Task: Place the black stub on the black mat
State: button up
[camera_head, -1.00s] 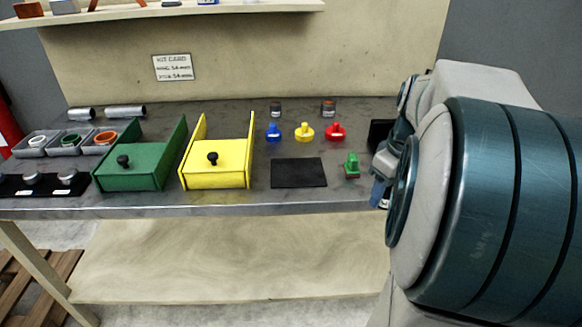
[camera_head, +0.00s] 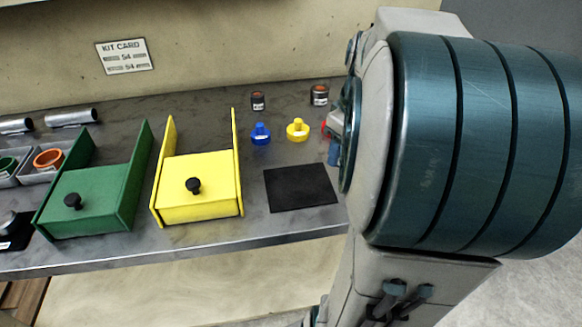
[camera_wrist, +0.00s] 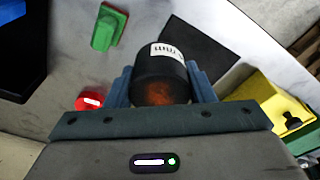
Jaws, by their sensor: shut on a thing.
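The black stub (camera_wrist: 162,72), a short dark cylinder with a white label and a rusty orange end face, sits between the two blue fingers of my gripper (camera_wrist: 163,85) in the wrist view. The fingers are shut on its sides. The black mat (camera_head: 300,187) lies flat and bare on the bench, right of the yellow drawer unit. The mat also shows behind the stub in the wrist view (camera_wrist: 203,48), with the stub overlapping its near part. In the head view my arm hides the stub and most of my gripper.
A yellow drawer unit (camera_head: 200,203) and a green one (camera_head: 95,205) with raised side walls stand left of the mat. Blue (camera_head: 261,134), yellow (camera_head: 298,130) and red (camera_wrist: 88,100) knobbed pieces stand behind it. A green block (camera_wrist: 108,27) also stands on the bench.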

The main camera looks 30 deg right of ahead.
send_over(297, 184)
notch_tip(297, 184, down, 6)
jog(key=shift+s+r, duration=0.15)
jog(key=shift+f, duration=1.95)
jog(key=shift+f, duration=0.1)
jog(key=shift+f+b, duration=0.15)
jog(key=shift+b, duration=0.15)
jog(key=o, duration=1.5)
jog(key=shift+r, duration=0.2)
notch_tip(297, 184, up, 12)
jog(key=s+p, duration=0.1)
jog(key=s, duration=0.1)
jog(key=shift+s+a+f+m+t, duration=0.2)
jog(key=shift+s+a+f+m, duration=0.4)
jog(key=shift+s+a+f, duration=0.9)
jog(key=shift+s+a+f+m+t, duration=0.2)
jog(key=shift+s+a+f+m, duration=0.45)
jog(key=shift+s+a, duration=1.6)
jog(key=shift+s+a+f+m+t, duration=0.2)
jog(key=shift+s+a+f+m, duration=0.35)
jog(key=shift+s+a+f, duration=1.25)
